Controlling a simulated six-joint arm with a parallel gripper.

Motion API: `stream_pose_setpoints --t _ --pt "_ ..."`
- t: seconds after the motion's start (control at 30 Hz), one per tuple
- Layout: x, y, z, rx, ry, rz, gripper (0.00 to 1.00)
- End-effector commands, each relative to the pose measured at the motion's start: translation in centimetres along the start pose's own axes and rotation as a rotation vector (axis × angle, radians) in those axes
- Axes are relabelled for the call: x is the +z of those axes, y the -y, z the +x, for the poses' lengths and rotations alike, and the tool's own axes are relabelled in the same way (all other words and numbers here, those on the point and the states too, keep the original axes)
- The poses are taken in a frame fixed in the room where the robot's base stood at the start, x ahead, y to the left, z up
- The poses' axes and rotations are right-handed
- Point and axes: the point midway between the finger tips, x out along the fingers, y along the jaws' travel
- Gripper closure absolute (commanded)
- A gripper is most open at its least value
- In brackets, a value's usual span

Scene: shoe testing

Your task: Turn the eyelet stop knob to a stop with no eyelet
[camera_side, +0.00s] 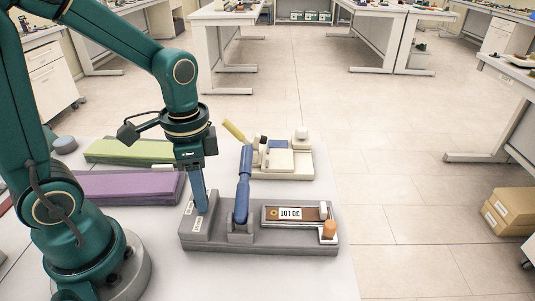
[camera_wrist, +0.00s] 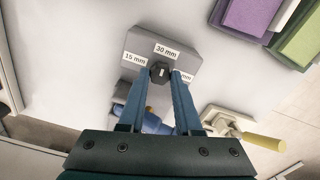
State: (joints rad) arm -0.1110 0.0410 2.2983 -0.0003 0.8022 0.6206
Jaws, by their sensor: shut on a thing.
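The stop knob (camera_wrist: 161,72) is a small dark knob on the grey fixture block, between my fingertips in the wrist view. Labels around it read 15 mm (camera_wrist: 134,60) and 30 mm (camera_wrist: 166,50); a third label at the right is partly hidden by a finger. A small pale mark shows on the knob; I cannot tell surely which label it points at. My gripper (camera_wrist: 161,76) is shut on the knob. In the side view my gripper (camera_side: 201,210) reaches down to the left end of the grey fixture (camera_side: 285,243), and its fingers hide the knob.
A blue lever (camera_side: 242,190) stands upright beside my fingers. The fixture's right part holds a brown strip (camera_side: 312,214) with a lot label and an orange peg (camera_side: 329,230). A cream device (camera_side: 285,160) with a yellow handle stands behind. Green (camera_side: 130,150) and purple (camera_side: 130,186) blocks lie left.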

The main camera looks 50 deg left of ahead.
Motion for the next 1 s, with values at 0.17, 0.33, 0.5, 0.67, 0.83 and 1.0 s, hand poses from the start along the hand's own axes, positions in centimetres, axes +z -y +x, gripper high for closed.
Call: stream_pose_setpoints --t 0.17,0.33,0.5,0.67,0.83,1.0 --pt "0.05 -0.03 -0.05 0.0 0.001 0.056 1.0" --pt "0.05 -0.03 -0.05 0.0 0.001 0.078 1.0" --pt "0.05 -0.03 -0.05 0.0 0.001 0.082 1.0" --pt "0.06 -0.03 -0.04 0.0 0.002 0.081 1.0" --pt "0.04 -0.02 -0.03 0.0 0.001 0.08 0.37" --pt "0.03 -0.02 -0.02 0.0 0.001 0.08 0.37"
